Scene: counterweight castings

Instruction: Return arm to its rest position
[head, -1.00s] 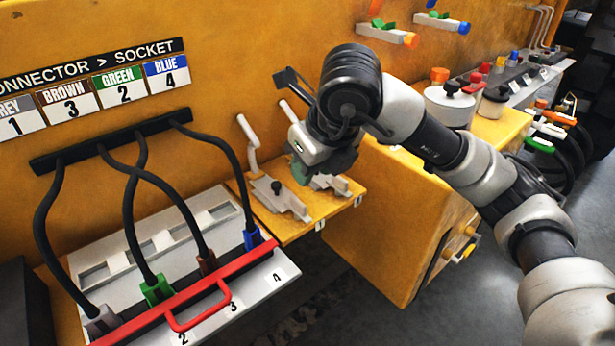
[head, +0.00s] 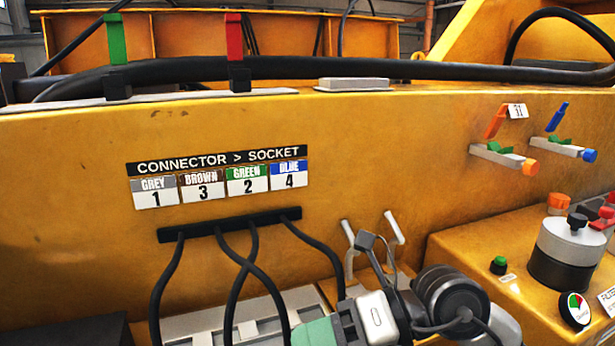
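My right arm comes in at the bottom of the head view, right of centre, with its dark round joint and pale links. Its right gripper (head: 315,332) shows only in part, as a teal-green piece beside a white housing at the lower edge. The picture's edge cuts it off, so I cannot tell whether its fingers are open or shut, or whether anything is between them. It overlaps the right end of the pale socket panel (head: 215,328) in the picture; contact cannot be told. My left gripper is not in view.
Black cables hang from a dark bar (head: 230,224) below the connector label sign (head: 222,166). Two white levers (head: 396,228) stand behind my arm. At right are a dark cylinder with a white top (head: 566,255), a gauge (head: 575,309) and wall-mounted valves (head: 505,158).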

